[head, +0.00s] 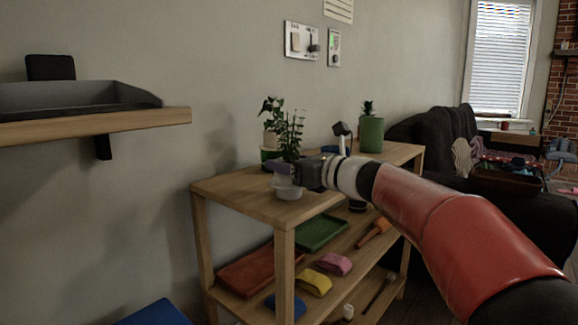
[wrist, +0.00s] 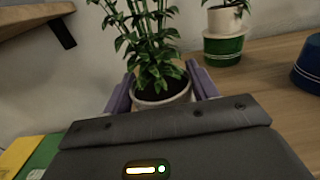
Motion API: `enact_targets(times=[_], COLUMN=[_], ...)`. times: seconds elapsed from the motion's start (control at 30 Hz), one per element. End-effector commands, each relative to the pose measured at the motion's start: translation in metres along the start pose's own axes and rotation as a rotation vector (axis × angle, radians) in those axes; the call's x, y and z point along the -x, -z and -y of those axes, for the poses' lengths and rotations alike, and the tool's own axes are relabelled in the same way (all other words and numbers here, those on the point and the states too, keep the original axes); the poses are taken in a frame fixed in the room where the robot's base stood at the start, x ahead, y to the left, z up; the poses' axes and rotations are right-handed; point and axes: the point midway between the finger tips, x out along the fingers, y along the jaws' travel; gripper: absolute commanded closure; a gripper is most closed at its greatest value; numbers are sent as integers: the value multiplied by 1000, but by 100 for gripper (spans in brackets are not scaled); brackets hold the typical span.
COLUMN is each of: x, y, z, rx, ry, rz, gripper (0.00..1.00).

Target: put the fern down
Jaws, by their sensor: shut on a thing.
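The fern (head: 291,132) is a leafy green plant in a small white pot (head: 288,190). My gripper (head: 284,168) is shut on this pot over the near left part of the wooden shelf unit's top (head: 238,195). In the wrist view the fern (wrist: 152,45) stands upright, its pot (wrist: 165,103) between the two purple fingers of my gripper (wrist: 160,84). The dark gripper body hides the pot's lower part there. I cannot tell whether the pot's base touches the top.
Another plant in a green-and-white pot (wrist: 223,47) stands just behind the fern. A plant in a green pot (head: 371,135) and a blue object (wrist: 308,65) are further right. A wall shelf (head: 150,118) juts out at left. The lower shelf holds trays, including a green one (head: 320,233).

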Motion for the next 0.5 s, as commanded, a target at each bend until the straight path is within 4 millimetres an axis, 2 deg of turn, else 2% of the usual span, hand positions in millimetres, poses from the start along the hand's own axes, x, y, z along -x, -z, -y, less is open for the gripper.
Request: enact_targets(times=[0.23, 0.27, 0.4, 0.5], x=[0, 0, 0, 0], y=[4, 3, 3, 2], z=[0, 0, 0, 0], rx=[1, 0, 0, 0], ry=[0, 0, 0, 0], rz=[1, 0, 0, 0], gripper=[70, 38, 20, 20])
